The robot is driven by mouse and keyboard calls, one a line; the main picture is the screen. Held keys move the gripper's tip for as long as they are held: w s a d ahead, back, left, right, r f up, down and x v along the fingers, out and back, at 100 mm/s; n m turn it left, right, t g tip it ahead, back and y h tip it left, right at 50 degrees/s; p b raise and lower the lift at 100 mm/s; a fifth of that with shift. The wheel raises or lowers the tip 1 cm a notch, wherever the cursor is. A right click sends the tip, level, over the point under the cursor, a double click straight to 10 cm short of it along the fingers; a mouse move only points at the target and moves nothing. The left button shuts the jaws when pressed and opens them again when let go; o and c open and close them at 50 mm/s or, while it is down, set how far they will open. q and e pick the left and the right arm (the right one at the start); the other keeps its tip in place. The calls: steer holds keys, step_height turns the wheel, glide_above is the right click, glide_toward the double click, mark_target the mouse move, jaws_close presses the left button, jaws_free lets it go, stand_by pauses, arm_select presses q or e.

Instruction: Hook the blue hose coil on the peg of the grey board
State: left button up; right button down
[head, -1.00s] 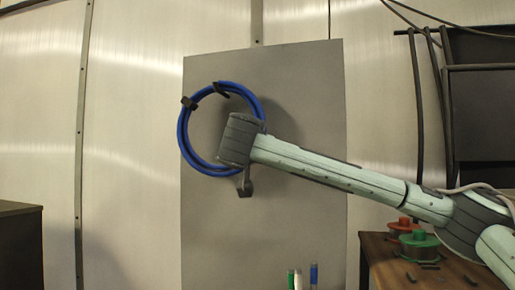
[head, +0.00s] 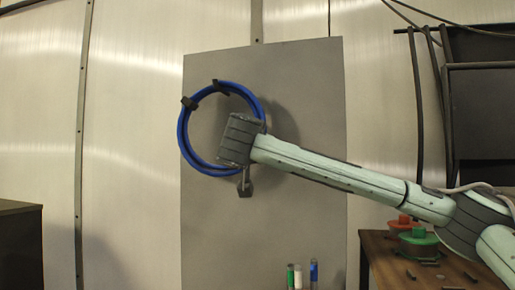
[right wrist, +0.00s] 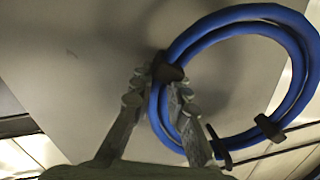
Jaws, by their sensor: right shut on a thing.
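The blue hose coil (head: 182,145) is a ring of hose bound with black straps. It hangs upright in front of the grey board (head: 305,110) in the head view. My right gripper (head: 244,183) is at the coil's lower right side. In the right wrist view my right gripper (right wrist: 156,88) is shut on the coil (right wrist: 262,12) at a black strap, with the rest of the ring to the right of the fingers. The grey board (right wrist: 75,70) is behind it. I cannot make out the peg; the coil or my gripper may hide it. My left gripper is not in view.
Green, white and blue markers (head: 314,274) stand at the board's foot. A wooden table (head: 378,262) at right holds a red spool (head: 402,222) and a green spool (head: 418,240). A dark cabinet (head: 20,245) stands at left.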

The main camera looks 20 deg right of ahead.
steer(key=shift+r, duration=0.1)
stand_by(0.3)
steer(key=c, duration=1.5)
jaws_free()
steer(key=shift+s, duration=0.1)
steer(key=shift+o, duration=0.4)
